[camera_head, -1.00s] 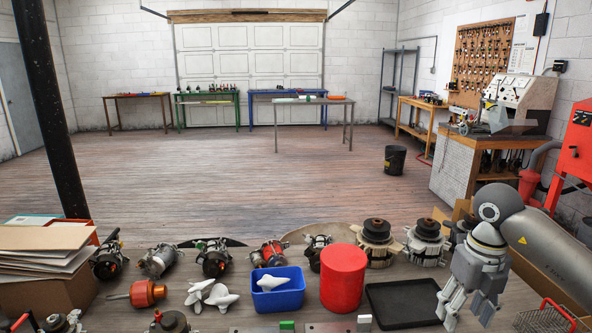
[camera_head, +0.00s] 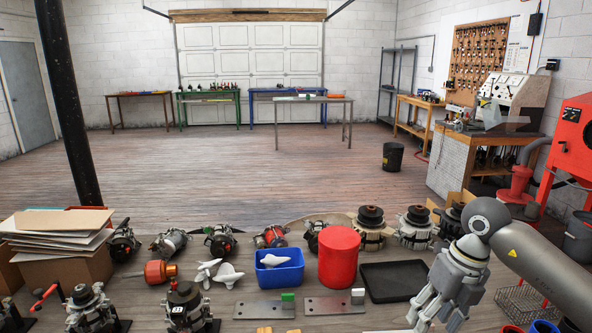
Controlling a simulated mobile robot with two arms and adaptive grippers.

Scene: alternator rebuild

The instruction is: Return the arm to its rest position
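My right arm comes in from the right edge, and its grey gripper (camera_head: 436,312) hangs fingers down over the right part of the near workbench (camera_head: 385,318). Its fingers are spread apart with nothing seen between them. The fingertips are in front of a black tray (camera_head: 395,281), and I cannot tell how far above the bench they are. My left arm and gripper are not in view.
The bench holds a red cylinder (camera_head: 338,257), a blue bin (camera_head: 280,267) with a white part inside, two metal plates (camera_head: 335,306), several alternators and parts, and stacked folders on a box (camera_head: 65,266). A wire basket (camera_head: 519,303) is at the right.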

